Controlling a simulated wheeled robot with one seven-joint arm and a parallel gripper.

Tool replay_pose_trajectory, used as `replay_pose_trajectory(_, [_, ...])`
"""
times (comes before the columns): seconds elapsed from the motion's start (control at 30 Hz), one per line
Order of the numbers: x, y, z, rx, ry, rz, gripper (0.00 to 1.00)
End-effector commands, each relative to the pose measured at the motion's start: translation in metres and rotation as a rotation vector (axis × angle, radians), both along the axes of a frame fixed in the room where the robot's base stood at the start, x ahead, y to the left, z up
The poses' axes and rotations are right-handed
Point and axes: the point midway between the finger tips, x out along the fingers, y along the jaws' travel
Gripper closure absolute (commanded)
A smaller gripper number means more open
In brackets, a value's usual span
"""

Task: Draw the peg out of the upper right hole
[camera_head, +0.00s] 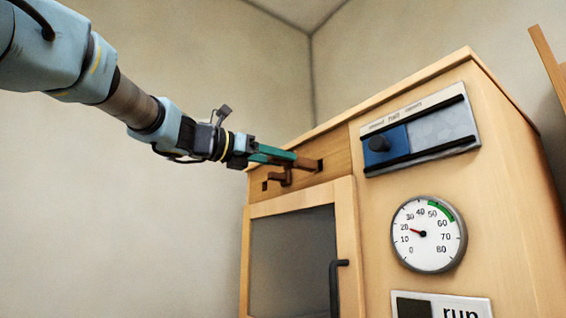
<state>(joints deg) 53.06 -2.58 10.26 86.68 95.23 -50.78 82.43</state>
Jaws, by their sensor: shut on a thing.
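A brown peg (307,163) sticks out toward the left from a dark hole (320,165) at the upper right of the wooden panel above the cabinet door. My gripper (293,157) has its teal fingers closed on the peg's outer end. The peg's inner end is at the hole; how deep it sits cannot be told. A second brown piece (285,178), bent like a hook, sits lower left on the same panel, beside another dark hole (265,186). My arm reaches in from the upper left.
Below the panel is a door with a dark pane (292,262) and a black handle (334,285). To the right are a blue slider (386,145), a round dial (428,234) and a "run" plate (463,306). The space left of the cabinet is clear.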

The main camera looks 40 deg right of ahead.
Motion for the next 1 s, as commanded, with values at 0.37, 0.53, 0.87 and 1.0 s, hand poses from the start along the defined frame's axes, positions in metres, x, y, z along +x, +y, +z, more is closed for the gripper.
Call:
replay_pose_trajectory(0.37, [0.001, 0.018, -0.001, 0.000, -0.001, 0.001, 1.00])
replay_pose_trajectory(0.53, [0.001, 0.024, 0.000, 0.000, -0.001, 0.001, 1.00])
replay_pose_trajectory(0.87, [0.001, 0.024, 0.000, 0.000, 0.000, 0.000, 1.00])
replay_pose_trajectory(1.0, [0.001, 0.024, 0.000, 0.000, 0.000, 0.000, 1.00])
